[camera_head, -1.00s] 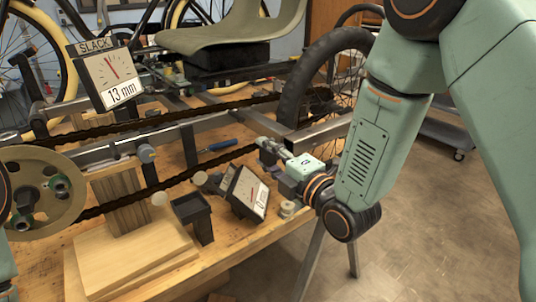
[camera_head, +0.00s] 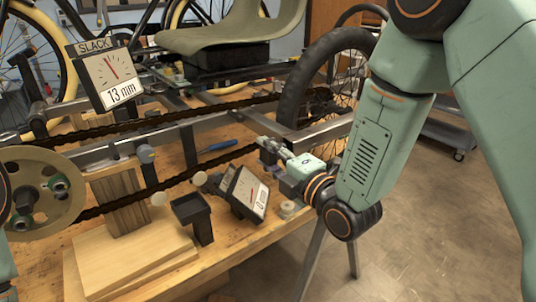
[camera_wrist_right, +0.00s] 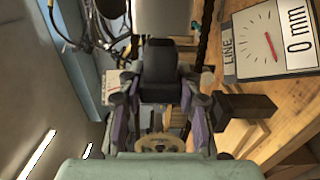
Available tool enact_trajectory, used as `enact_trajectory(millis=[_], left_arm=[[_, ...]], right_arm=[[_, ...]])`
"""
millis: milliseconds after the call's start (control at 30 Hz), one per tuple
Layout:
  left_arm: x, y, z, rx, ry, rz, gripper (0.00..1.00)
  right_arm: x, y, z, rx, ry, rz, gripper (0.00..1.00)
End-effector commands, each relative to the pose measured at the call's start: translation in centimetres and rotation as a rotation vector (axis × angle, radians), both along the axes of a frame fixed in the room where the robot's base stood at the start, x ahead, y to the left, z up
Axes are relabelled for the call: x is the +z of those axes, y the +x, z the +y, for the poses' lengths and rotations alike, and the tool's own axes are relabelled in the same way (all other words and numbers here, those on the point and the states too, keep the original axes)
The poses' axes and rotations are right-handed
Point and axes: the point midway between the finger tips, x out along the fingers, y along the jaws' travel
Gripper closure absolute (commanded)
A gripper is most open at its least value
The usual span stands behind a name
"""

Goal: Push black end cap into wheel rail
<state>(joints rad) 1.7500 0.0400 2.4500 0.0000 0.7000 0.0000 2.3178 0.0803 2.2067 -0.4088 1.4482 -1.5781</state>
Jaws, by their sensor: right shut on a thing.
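My right gripper (camera_head: 275,152) reaches in from the right, low over the bench, by the end of the grey wheel rail (camera_head: 318,131) near the rear wheel. In the right wrist view my right gripper (camera_wrist_right: 160,105) has its two fingers closed on the sides of a black block, which I take for the black end cap (camera_wrist_right: 160,72). A pale grey piece, probably the rail (camera_wrist_right: 162,16), lies straight beyond the cap. I cannot tell whether they touch. In the head view the cap is not clearly visible at the fingers. My left gripper is out of view.
A tilted dial reading 0 mm (camera_head: 249,188) and a black open box (camera_head: 192,213) stand close to my right gripper. The slack dial (camera_head: 103,76) reads 13 mm. Chains run to the pulley (camera_head: 38,190). A spoked wheel (camera_head: 313,82) stands behind.

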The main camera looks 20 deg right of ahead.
Motion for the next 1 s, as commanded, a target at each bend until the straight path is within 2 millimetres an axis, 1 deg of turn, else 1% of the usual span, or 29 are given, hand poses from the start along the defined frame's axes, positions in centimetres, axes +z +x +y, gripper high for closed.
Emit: enact_trajectory(millis=[1000], left_arm=[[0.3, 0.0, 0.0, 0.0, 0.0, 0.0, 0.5]], right_arm=[[0.1, 0.8, -2.1, -0.002, 0.002, 0.0, 0.9]])
